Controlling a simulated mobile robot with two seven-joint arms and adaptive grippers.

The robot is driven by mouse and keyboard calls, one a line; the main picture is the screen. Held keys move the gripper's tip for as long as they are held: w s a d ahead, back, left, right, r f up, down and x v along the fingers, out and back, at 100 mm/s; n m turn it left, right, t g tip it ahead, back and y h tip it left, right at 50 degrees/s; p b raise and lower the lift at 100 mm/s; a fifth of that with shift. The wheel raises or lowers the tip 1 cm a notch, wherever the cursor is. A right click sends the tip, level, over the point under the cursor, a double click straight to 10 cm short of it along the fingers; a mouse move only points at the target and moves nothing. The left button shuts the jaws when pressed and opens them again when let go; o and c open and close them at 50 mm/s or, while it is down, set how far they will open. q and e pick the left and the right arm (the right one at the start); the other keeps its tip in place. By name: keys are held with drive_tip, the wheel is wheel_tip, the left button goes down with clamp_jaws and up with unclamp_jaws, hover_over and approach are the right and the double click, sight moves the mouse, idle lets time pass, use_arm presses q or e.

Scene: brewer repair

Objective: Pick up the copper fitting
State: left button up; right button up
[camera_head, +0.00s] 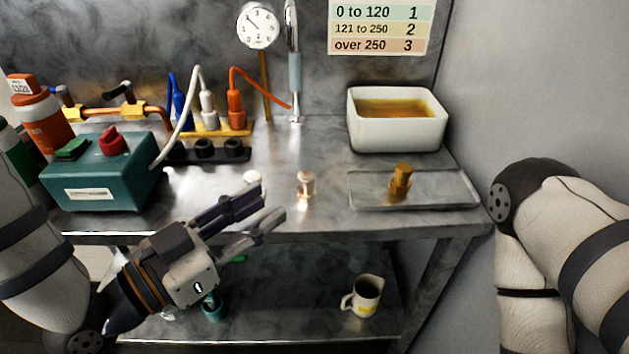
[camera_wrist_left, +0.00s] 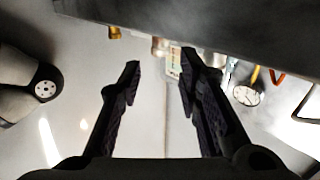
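A small, shiny, pinkish copper fitting (camera_head: 305,184) stands upright on the metal bench (camera_head: 285,150), left of the metal tray. My left gripper (camera_head: 270,202) is at the bench's front edge, to the left of and nearer than the fitting, and does not touch it. Its two fingers are apart with nothing between them, as the left wrist view also shows (camera_wrist_left: 160,60). A darker brass fitting (camera_head: 400,180) stands on the tray. My right arm shows at the right, but its gripper is out of view.
The metal tray (camera_head: 450,190) and a white tub of amber liquid (camera_head: 398,134) are at the right. A teal box (camera_head: 100,180) with red and green knobs stands left. A mug (camera_head: 366,296) is on the lower shelf.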

sight(300, 182)
use_arm(q)
drive_tip(key=x, duration=0.8)
drive_tip(key=shift+a+r, duration=0.1)
drive_tip(key=shift+r, duration=0.05)
clamp_jaws()
